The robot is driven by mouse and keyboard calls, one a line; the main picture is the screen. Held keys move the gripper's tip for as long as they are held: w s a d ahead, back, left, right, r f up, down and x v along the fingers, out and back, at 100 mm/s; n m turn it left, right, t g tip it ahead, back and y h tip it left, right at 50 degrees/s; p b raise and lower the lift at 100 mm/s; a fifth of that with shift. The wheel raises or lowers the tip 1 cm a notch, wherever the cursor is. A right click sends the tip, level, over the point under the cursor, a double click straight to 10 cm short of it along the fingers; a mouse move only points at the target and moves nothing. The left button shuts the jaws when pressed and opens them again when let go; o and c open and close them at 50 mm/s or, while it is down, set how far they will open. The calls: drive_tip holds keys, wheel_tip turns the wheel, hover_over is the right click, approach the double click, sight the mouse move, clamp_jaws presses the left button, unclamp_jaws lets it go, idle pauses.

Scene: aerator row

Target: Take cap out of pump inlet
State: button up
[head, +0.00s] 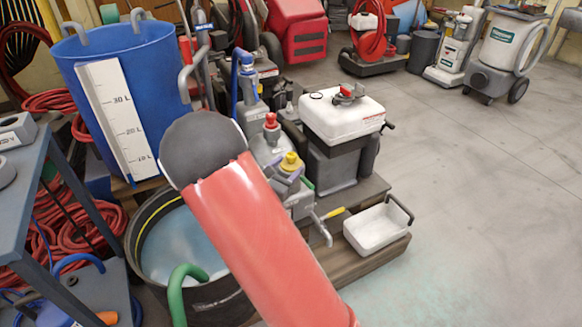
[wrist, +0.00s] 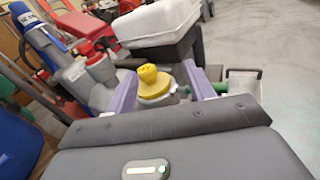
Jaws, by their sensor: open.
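A yellow cap (wrist: 152,84) with a knob on top sits on the grey pump body (wrist: 103,70) in the wrist view. The yellow cap also shows in the head view (head: 291,162), just right of my red arm. My gripper (wrist: 161,74) is open, with one purple finger on each side of the yellow cap. I cannot tell whether the fingers touch it. In the head view my arm hides most of the gripper. A red cap (head: 271,121) stands on the pump farther back. The inlet under the yellow cap is hidden.
A white-topped tank unit (head: 343,115) stands behind the pump. A white tray (head: 377,228) lies right of it on the wooden pallet (head: 335,262). A blue barrel (head: 130,75) and a black tub of water (head: 170,245) stand left. The floor at right is clear.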

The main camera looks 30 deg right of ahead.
sight(289, 158)
drive_tip(key=shift+w+a+f+n+t+y, duration=0.2)
drive_tip(key=shift+w+a+f+n+t, duration=0.1)
drive_tip(key=shift+w+f+n+t, duration=0.2)
drive_tip(key=shift+w+a+f+n+t+y, duration=0.25)
drive_tip(key=shift+w+f+n+t, duration=0.1)
drive_tip(key=shift+w+n, duration=0.25)
drive_tip(key=x, duration=0.7)
drive_tip(key=shift+w+d+f, duration=0.1)
drive_tip(key=shift+d+f, duration=0.1)
drive_tip(key=c, duration=1.1)
clamp_jaws()
drive_tip(key=shift+r, duration=0.15)
